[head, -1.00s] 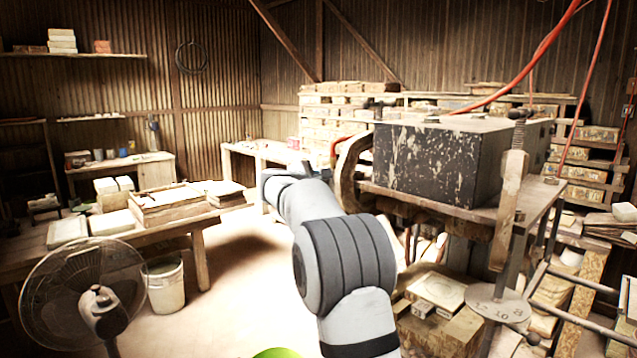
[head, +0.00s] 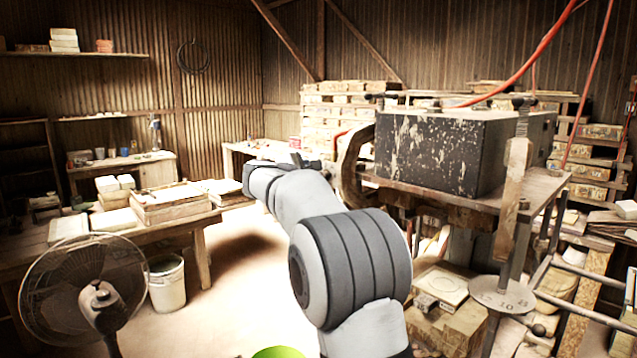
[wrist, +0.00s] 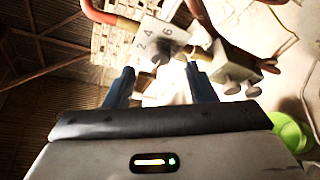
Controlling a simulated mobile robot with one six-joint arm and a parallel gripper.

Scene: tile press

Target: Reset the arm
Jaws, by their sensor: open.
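My arm rises from the bottom of the head view and bends left in front of the tile press (head: 445,155). Beyond the fingertips are a numbered plate (wrist: 158,40) with a dark knob and a metal block with knobs (wrist: 238,72). I cannot tell whether the fingers touch either one.
A standing fan (head: 85,285) and a white bucket (head: 167,283) are at the lower left, by a wooden table (head: 120,243) with stacked tiles. A green round object (head: 278,352) is at the bottom edge. The floor between table and press is open.

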